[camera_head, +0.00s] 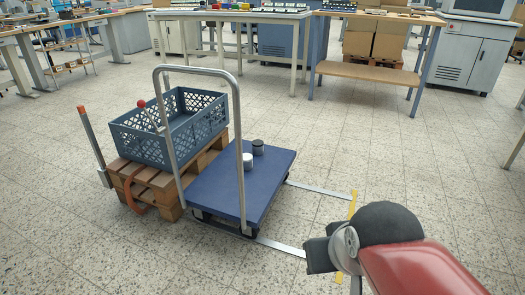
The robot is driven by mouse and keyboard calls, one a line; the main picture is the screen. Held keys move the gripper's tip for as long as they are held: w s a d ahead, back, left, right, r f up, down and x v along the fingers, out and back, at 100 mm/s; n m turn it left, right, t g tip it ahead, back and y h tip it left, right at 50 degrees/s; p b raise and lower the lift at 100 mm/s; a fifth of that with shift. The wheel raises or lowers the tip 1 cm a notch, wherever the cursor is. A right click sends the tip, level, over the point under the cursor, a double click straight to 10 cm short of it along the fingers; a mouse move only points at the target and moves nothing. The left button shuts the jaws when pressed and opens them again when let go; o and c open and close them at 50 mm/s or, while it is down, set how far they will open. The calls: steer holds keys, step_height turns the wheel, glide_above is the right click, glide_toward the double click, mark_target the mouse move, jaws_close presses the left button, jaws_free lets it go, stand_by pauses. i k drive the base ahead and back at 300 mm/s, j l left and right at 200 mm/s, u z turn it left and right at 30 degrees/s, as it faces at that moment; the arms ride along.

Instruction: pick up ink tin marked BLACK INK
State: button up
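Two small round tins stand upright on the blue deck of a cart (262,185), close to each other. The farther one is a dark tin (258,147). My red arm with a black rounded joint shows at the bottom right. Dark blocks at its end (320,251) may be my gripper, well apart from the tins. Its fingers are not clear, and nothing shows held there.
The cart's metal handle (239,120) rises at its left side. A blue-grey crate (140,143) sits on a wooden pallet (165,187) beside the cart. Metal strips and yellow tape (352,205) lie right of the cart. Tables stand behind; the middle floor is open.

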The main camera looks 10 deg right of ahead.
mark_target(258, 145)
steer(key=i+l+u, duration=0.2)
steer(key=i+l, duration=0.2)
steer(key=i, duration=0.25)
steer(key=i+l+u, duration=0.15)
steer(key=i+l, duration=0.3)
steer(key=i, duration=0.15)
steer(key=i+l+u, duration=0.2)
steer(key=i+l, duration=0.35)
steer(key=i+l+u, duration=0.2)
steer(key=i+l, duration=0.3)
steer(key=l, duration=0.15)
steer(key=i+l+u, duration=0.15)
steer(key=i+l, duration=0.35)
steer(key=l, duration=0.25)
